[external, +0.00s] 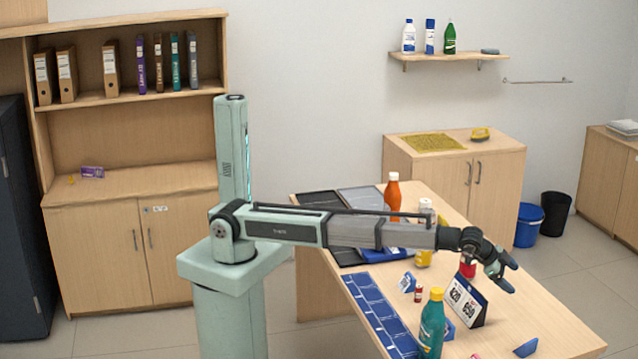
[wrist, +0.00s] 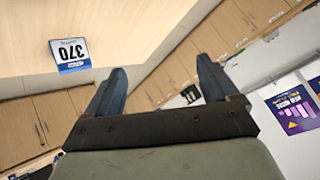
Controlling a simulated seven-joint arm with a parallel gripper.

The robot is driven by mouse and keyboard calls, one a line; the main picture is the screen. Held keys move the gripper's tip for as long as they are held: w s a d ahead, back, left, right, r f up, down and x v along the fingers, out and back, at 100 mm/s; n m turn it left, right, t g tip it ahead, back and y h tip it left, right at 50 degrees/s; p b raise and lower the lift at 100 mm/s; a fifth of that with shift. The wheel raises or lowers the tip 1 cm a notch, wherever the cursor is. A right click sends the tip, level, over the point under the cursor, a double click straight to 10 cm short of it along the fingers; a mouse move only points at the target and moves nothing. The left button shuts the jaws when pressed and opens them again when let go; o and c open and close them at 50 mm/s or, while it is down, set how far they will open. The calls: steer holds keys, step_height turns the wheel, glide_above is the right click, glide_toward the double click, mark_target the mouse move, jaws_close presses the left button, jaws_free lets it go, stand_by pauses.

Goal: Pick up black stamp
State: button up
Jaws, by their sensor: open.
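I cannot make out a black stamp in either view. My gripper (external: 509,275) is open with nothing between its fingers. It is above the right part of the counter (external: 545,312), close over a calendar-like number stand (external: 467,301). In the wrist view, the two blue-grey fingers (wrist: 163,72) are spread apart.
A teal bottle with a yellow cap (external: 432,324), a blue sectioned strip (external: 380,316) and a small blue-and-white stand (external: 407,282) occupy the near side. An orange bottle (external: 392,197) and dark trays (external: 318,199) are farther back. The counter's right end is mostly clear.

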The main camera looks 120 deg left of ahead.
steer(key=s+a+n+g, duration=0.1)
steer(key=s+a+n, duration=0.1)
steer(key=s+a, duration=0.4)
steer(key=s+a+f+n+g, duration=0.1)
steer(key=s+a, duration=0.5)
steer(key=a, duration=0.6)
steer(key=s+a+n+g, duration=0.3)
steer(key=s+a, duration=0.3)
steer(key=a, duration=0.3)
steer(key=shift+s+f+n, duration=0.2)
steer(key=shift+s+n, duration=0.15)
steer(key=shift+n, duration=0.05)
steer(key=s+a+n+g+h, duration=0.15)
steer(key=s+a, duration=0.35)
steer(key=s, duration=0.5)
steer(key=s+a+n+g+h, duration=0.1)
steer(key=s+a+n+h, duration=0.15)
steer(key=s+a, duration=0.55)
steer(key=s+a+n+g+h, duration=0.1)
steer(key=s+a+n, duration=0.2)
steer(key=s, duration=0.9)
steer(key=shift+t, duration=0.25)
step_height(320, 180, down, 13)
steer(key=shift+s+a+r, duration=0.1)
steer(key=shift+a+r, duration=0.05)
steer(key=shift+r, duration=0.05)
steer(key=c, duration=1.1)
steer(key=shift+o, duration=0.2)
steer(key=shift+r, duration=0.1)
